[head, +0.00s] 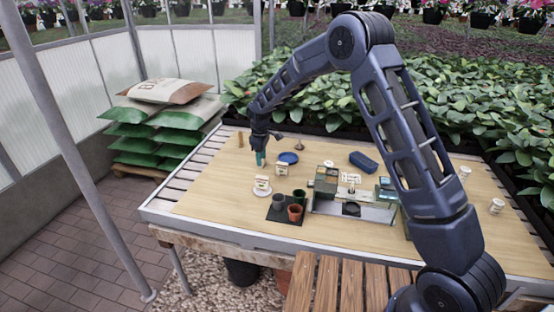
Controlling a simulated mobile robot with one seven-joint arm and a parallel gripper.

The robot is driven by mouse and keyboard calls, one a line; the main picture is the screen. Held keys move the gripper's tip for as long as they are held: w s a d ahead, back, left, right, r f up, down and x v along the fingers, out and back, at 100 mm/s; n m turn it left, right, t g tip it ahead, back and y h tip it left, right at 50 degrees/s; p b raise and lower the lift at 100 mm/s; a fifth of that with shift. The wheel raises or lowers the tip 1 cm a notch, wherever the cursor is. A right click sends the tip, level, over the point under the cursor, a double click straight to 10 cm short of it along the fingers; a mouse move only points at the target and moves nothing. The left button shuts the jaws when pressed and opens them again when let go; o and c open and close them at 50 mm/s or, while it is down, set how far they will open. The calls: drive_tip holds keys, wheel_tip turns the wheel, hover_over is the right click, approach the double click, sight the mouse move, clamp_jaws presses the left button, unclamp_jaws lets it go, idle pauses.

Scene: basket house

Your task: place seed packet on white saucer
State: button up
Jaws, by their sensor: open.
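The white saucer (262,193) lies near the left front of the wooden table. A small white seed packet (262,182) with a darker picture stands on it, or appears to from this angle. A second similar pale packet (281,169) stands behind it to the right, near a blue saucer (288,158). My gripper (260,160) points down with teal fingertips, behind the white saucer and left of the second packet. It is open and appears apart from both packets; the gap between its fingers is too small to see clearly.
A dark mat (278,216) with several small pots is right of the white saucer. A tray with compartments (350,207) stands at centre right, with a blue container (363,162) behind it. Small white cups stand far right. The table's left front is clear.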

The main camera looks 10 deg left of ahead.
drive_tip(key=w+d+r+m+t, duration=0.1)
drive_tip(key=d+r+m, duration=0.2)
drive_tip(key=d+r, duration=0.8)
drive_tip(key=w+d+r+m, duration=0.1)
drive_tip(key=d+r+m, duration=0.2)
drive_tip(key=d+r, duration=0.8)
drive_tip(key=s+d+r+m+t, duration=0.1)
drive_tip(key=s+d+r+m, duration=0.2)
drive_tip(key=d, duration=0.6)
drive_tip(key=s+d+r+m, duration=0.1)
drive_tip(key=s+d+r, duration=0.3)
drive_tip(key=d, duration=0.6)
drive_tip(key=s+d+m+t, duration=0.1)
drive_tip(key=s+d+m, duration=0.3)
drive_tip(key=s+d, duration=0.4)
drive_tip(key=s+d+f+m+t, duration=0.1)
drive_tip(key=s+d+m, duration=0.3)
drive_tip(key=s+d, duration=0.5)
drive_tip(key=s, duration=0.5)
drive_tip(key=shift+t, duration=0.3)
